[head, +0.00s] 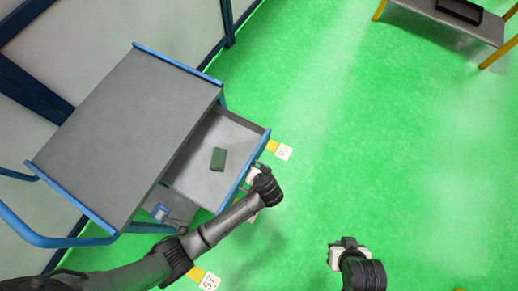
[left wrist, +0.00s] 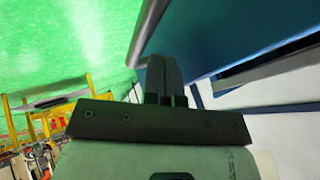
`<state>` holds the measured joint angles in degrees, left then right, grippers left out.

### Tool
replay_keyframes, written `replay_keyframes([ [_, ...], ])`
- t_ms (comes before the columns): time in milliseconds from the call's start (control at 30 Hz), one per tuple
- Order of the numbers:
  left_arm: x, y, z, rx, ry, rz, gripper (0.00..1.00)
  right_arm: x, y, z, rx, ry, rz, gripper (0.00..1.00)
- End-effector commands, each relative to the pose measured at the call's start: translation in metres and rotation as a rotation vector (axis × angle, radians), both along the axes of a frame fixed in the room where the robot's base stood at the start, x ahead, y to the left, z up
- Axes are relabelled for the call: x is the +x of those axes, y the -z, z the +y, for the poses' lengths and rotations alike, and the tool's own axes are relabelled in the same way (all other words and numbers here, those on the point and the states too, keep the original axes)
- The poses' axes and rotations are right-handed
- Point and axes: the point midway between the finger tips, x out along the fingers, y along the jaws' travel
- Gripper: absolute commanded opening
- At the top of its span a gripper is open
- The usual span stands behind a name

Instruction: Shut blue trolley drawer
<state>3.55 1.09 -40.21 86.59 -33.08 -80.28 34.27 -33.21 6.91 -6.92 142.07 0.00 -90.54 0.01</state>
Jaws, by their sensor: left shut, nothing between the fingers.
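The blue trolley (head: 125,130) stands at the left of the head view, with a grey top and blue edges. Its drawer (head: 238,137) is pulled out to the right and shows its grey inside. A dark green block (head: 218,159) lies in it. My left gripper (head: 252,178) is at the outer side of the drawer's blue front, partly hidden by my wrist. In the left wrist view its fingers (left wrist: 163,75) are together and empty, close to a blue panel (left wrist: 220,35); contact is unclear. My right gripper (head: 348,243) is over the floor, away from the trolley; its fingers are unclear.
A table with yellow legs (head: 455,22) stands at the top right, with a dark tray (head: 459,11) on it. Small floor markers (head: 283,151) lie beside the trolley. The green floor to the right is clear. A wall with dark blue posts is behind the trolley.

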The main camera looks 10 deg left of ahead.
Motion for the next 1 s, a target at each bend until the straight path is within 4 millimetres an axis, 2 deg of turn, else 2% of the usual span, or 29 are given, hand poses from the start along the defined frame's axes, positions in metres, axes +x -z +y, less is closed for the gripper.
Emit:
replay_keyframes([
  [267,0.01,0.016,0.007,0.001,0.001,-0.001,0.0,0.0,0.005,0.0,-0.001,0.0,0.0,0.0],
  [767,0.012,0.017,0.01,0.001,0.0,0.0,0.0,0.0,0.003,0.0,-0.001,0.0,-0.001,0.0],
  [867,0.014,0.015,0.019,0.001,-0.002,0.0,0.0,0.0,-0.002,0.0,-0.001,0.0,-0.001,0.0],
  [1000,0.02,0.013,0.042,0.004,-0.002,0.0,0.0,0.0,-0.013,0.0,-0.001,0.001,0.0,0.0],
])
